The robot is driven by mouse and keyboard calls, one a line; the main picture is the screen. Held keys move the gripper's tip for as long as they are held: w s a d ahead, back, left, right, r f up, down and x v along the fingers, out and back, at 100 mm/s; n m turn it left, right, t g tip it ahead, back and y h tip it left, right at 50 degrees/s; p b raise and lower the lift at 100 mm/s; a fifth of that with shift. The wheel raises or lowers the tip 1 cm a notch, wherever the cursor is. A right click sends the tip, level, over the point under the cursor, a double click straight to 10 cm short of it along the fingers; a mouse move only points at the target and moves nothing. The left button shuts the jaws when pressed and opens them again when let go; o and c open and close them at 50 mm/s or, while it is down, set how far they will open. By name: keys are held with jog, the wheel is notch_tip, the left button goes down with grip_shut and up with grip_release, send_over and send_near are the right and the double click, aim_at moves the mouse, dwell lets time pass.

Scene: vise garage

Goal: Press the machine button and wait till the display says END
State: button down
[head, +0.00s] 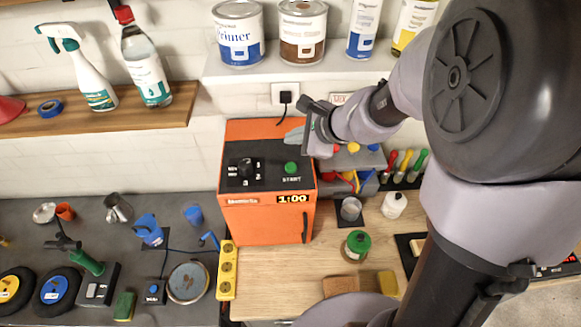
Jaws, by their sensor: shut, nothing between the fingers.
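The orange machine (238,222) stands on the workbench against the wall, with a black top panel. On that panel are a green button (291,167) labelled START and a black knob (245,168). The display (293,198) on its front edge reads 1:00 in yellow. My gripper (289,137) is shut and empty. It is above the back right part of the machine, behind the green button in the picture and apart from it. The button is fully visible.
Paint cans (238,34) stand on the shelf above.

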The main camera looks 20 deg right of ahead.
aim_at(294, 168)
notch_tip(294, 168, down, 7)
jog(key=b, duration=0.5)
jog(key=shift+b, duration=0.3)
dwell(1.4)
jog(key=shift+f+b, duration=0.35)
jog(key=shift+b, duration=0.15)
jog(key=shift+f+b, duration=0.45)
jog(key=shift+b, duration=0.1)
dwell(0.4)
jog(key=shift+r, duration=0.15)
jog(key=shift+r+p, duration=0.65)
jog(key=shift+r, duration=0.05)
notch_tip(294, 168, up, 5)
jog(key=p, duration=0.4)
jog(key=shift+r, duration=0.1)
